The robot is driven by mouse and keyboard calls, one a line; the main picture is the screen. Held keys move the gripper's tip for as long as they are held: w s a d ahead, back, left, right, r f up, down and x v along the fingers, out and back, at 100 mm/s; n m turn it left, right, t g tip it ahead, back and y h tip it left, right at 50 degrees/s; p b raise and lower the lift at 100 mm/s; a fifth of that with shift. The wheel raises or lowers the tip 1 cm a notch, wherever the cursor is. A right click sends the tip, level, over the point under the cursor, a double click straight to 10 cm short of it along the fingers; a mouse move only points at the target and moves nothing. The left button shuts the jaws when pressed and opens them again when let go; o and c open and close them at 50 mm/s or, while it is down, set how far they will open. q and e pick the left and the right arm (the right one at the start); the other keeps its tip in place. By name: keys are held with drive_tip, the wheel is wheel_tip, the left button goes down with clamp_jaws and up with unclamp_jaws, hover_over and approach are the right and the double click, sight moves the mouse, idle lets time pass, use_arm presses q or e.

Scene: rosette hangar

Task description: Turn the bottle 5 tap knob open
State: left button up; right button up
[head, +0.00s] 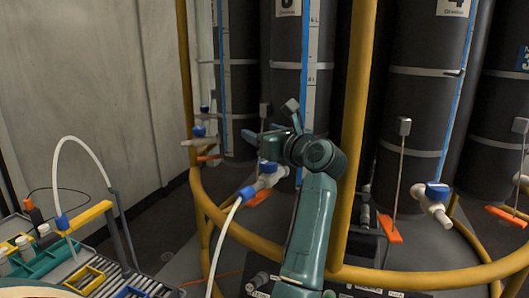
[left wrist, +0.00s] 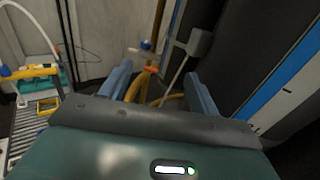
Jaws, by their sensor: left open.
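The middle dark bottle (head: 290,80) has a label cut off at the top, so its number is not fully readable; its neighbour on the right reads 4. The middle bottle's white tap (head: 269,180) sits low, with a bit of blue knob (head: 267,166) at its top, partly hidden by my arm. My left gripper (head: 269,120) is just above this tap, open and apart from it. In the left wrist view its two blue-grey fingers (left wrist: 160,85) are spread with nothing held between them. My right gripper is not in view.
A yellow rail (head: 355,130) stands right of my left arm. A white hose (head: 222,240) joins the tap by a blue fitting. A grey box on a rod (left wrist: 200,42) stands close to the right finger. Another tap (head: 433,200) is at right; a crate rack (head: 40,255) is at left.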

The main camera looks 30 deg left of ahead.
use_arm(q)
drive_tip(key=shift+r, duration=1.75)
